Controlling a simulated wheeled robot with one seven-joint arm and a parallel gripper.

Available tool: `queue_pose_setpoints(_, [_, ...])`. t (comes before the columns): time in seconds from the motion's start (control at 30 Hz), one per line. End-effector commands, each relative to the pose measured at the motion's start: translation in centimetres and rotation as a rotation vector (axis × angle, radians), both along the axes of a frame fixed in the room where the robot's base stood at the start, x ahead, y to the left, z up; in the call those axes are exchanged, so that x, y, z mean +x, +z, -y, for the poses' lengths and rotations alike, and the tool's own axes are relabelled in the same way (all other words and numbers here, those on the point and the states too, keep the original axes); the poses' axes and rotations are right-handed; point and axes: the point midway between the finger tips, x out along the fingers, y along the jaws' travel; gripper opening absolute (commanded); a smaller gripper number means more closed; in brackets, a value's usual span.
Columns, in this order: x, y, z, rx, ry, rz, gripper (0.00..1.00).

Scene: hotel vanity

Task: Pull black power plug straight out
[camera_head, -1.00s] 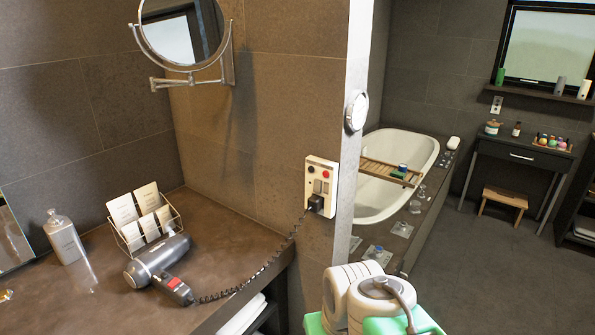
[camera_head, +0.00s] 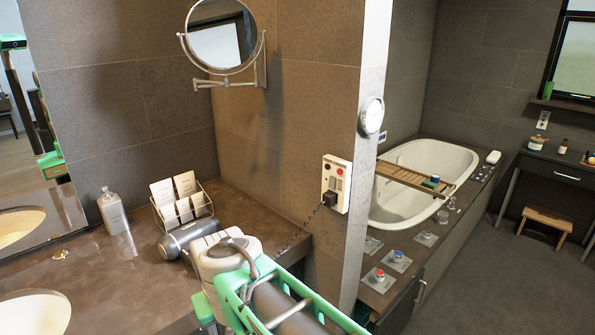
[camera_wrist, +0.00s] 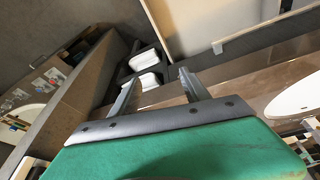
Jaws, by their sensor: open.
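The black power plug (camera_head: 330,198) sits in the lower part of the white wall outlet panel (camera_head: 337,179), near the wall's outer corner. Its coiled black cord (camera_head: 296,242) hangs down toward the counter, then passes behind my arm. The grey hair dryer (camera_head: 178,240) lies on the counter, its handle hidden by my arm. In the wrist view my gripper (camera_wrist: 155,84) has two grey fingers spread apart with nothing between them. The plug does not show clearly in that view. In the head view my arm is below and left of the plug, and I cannot make out the fingertips.
The brown counter (camera_head: 240,208) carries a soap bottle (camera_head: 113,212) and a wire rack of cards (camera_head: 183,205). A round mirror (camera_head: 222,38) juts from the wall above. White towels (camera_wrist: 145,66) lie on a shelf below the counter. The bathtub (camera_head: 455,163) is beyond the corner.

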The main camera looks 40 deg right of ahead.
Motion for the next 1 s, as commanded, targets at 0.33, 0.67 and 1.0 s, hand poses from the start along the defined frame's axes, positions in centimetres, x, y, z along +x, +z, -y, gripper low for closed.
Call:
queue_pose_setpoints(0.33, [11.9,16.3,24.6,-0.094,-0.856,0.051,0.55])
queue_pose_setpoints(0.67, [11.6,17.3,35.5,-0.041,-1.331,0.102,0.55])
queue_pose_setpoints(1.0, [11.7,11.8,37.6,-0.041,-1.337,0.105,0.55])
